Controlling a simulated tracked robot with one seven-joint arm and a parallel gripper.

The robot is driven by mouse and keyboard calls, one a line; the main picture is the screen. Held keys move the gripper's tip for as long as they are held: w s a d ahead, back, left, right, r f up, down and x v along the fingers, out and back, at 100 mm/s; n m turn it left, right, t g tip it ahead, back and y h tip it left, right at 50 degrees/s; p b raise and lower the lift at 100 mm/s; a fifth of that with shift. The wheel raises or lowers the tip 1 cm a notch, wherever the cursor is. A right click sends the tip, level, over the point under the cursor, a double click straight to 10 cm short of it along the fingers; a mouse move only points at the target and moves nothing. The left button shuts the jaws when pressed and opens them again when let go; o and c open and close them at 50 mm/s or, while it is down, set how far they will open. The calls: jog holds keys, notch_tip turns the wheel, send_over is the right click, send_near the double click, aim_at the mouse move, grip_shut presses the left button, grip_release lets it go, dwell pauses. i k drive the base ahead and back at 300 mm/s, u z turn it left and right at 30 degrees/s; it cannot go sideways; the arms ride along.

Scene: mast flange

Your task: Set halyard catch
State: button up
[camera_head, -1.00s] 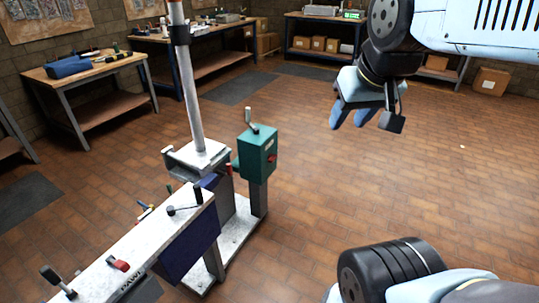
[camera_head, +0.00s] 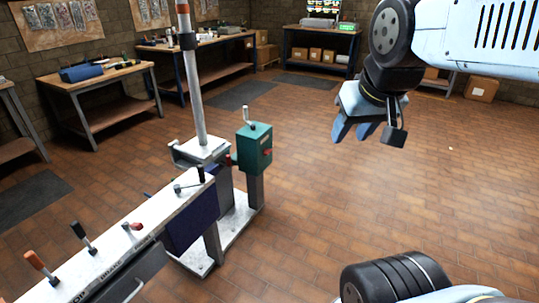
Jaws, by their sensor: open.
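A grey-white mast (camera_head: 194,90) stands upright on a flange stand (camera_head: 208,150) left of the middle. A teal box (camera_head: 254,148) with a lever on top and red parts stands just right of it. A long white-topped bench (camera_head: 110,235) runs toward me, with an orange-handled lever (camera_head: 36,262), a black-handled lever (camera_head: 82,235), a small red handle (camera_head: 133,227) and a black-knobbed crank (camera_head: 190,184). I cannot tell which part is the halyard catch. My gripper (camera_head: 354,131) is open and empty, high over the floor, well right of the mast and box.
Workbenches with tools (camera_head: 96,72) line the back left, and a shelf with boxes (camera_head: 318,45) stands at the back. The tiled floor (camera_head: 420,200) to the right is clear. A dark mat (camera_head: 242,95) lies behind the mast.

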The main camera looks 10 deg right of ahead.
aim_at(266, 152)
jog(key=u, duration=0.2)
jog(key=i, duration=1.7)
jog(key=z, duration=0.8)
jog(key=k, duration=0.9)
jog(key=z, duration=0.15)
jog(key=i, duration=0.9)
jog(key=u, duration=0.1)
